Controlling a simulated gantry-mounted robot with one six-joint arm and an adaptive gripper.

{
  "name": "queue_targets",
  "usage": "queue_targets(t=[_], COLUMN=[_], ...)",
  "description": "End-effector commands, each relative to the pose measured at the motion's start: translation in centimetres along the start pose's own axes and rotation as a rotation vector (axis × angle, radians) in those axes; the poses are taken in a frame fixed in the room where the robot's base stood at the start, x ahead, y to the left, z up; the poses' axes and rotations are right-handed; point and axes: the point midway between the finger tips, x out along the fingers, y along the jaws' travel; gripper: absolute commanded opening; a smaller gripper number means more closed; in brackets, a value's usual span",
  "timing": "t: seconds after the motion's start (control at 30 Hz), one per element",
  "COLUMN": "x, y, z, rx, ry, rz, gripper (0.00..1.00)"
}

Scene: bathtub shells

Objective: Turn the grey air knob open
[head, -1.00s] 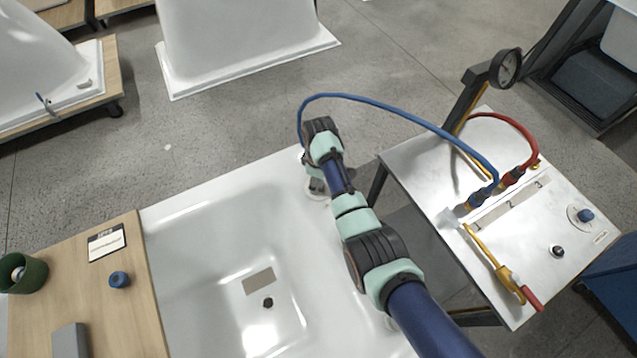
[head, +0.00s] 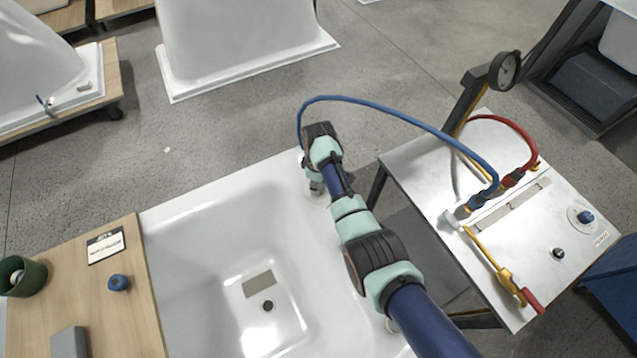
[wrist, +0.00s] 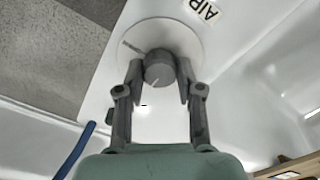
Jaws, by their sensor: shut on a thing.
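The grey air knob (wrist: 158,72) is a round knob with a pale pointer line, which points down and slightly left in the wrist view. It sits on a white disc (wrist: 187,38) with a dark mark at its upper left and an AIR label (wrist: 203,9) beside it. My gripper (wrist: 160,80) is shut on the knob, one finger on each side. In the head view my gripper (head: 315,183) reaches down to the tub's far right corner, and the knob is mostly hidden there.
The white tub (head: 215,215) lies below my arm. A blue hose (head: 400,112) arches from near my wrist to the metal test panel (head: 530,225) on the right, with a gauge (head: 505,69) above it. A wooden board (head: 120,310) with small items lies left.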

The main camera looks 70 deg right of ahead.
Motion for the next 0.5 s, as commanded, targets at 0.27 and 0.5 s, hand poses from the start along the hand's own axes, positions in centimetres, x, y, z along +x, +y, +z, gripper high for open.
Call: queue_targets(t=[0.27,0.5], x=[-0.25,-0.24], y=[-0.02,-0.01], z=[0.03,0.03], rx=[0.161,0.381], ry=[-0.002,-0.002], rz=[-0.001,-0.001], gripper=[0.02,0.02])
